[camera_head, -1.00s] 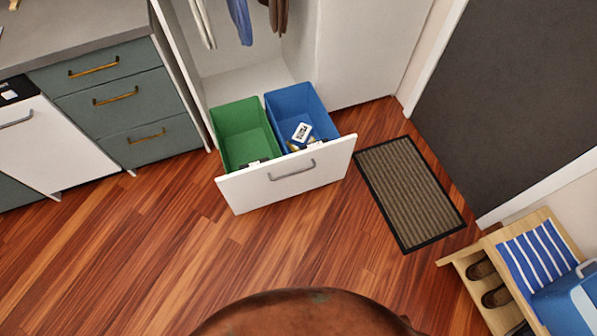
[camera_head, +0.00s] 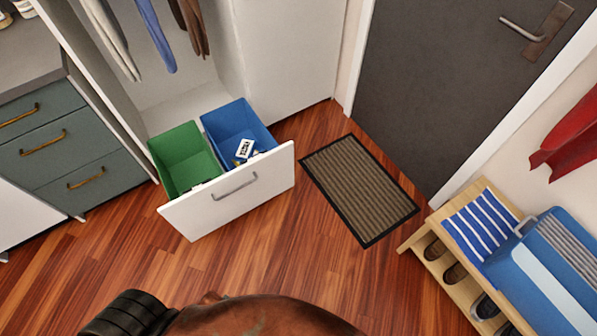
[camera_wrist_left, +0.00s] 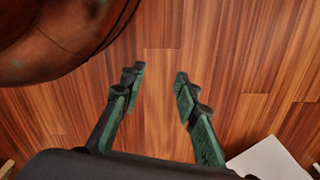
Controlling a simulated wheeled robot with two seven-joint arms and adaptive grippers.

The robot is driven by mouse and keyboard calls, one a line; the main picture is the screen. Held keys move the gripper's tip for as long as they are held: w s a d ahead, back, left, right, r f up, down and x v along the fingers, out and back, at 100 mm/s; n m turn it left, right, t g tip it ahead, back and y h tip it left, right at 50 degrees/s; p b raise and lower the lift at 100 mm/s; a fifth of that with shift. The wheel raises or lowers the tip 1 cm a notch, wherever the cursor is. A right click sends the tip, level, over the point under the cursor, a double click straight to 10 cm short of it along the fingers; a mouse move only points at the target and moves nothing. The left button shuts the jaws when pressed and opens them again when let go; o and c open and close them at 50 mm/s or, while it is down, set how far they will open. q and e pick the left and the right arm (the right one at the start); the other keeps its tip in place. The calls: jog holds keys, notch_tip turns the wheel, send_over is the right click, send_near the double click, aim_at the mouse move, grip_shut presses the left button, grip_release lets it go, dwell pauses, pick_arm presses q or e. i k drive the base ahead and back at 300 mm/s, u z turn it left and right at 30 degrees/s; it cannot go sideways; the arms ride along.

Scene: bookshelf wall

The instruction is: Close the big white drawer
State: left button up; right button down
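The big white drawer (camera_head: 195,216) is pulled out at the bottom of the white wardrobe, with a metal bar handle (camera_head: 235,187) on its front. A green bin (camera_head: 183,158) and a blue bin (camera_head: 235,126) sit in it. My left gripper (camera_wrist_left: 155,80) is open and empty over the wood floor in the left wrist view. A white panel (camera_wrist_left: 268,160) shows at the lower right there; I cannot tell if it is the drawer. In the head view neither gripper's fingers show; a dark part of my arm is at the bottom left.
A ribbed doormat (camera_head: 360,190) lies right of the drawer, before a dark door (camera_head: 455,80). A wooden shoe bench (camera_head: 440,255) stands at the right. Grey-green cabinet drawers (camera_head: 70,150) stand at the left. The floor before the drawer is clear.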

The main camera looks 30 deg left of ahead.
aim_at(200, 211)
jog(key=z, duration=0.15)
jog(key=k, duration=0.7)
jog(key=u, duration=1.55)
jog(key=i, duration=0.5)
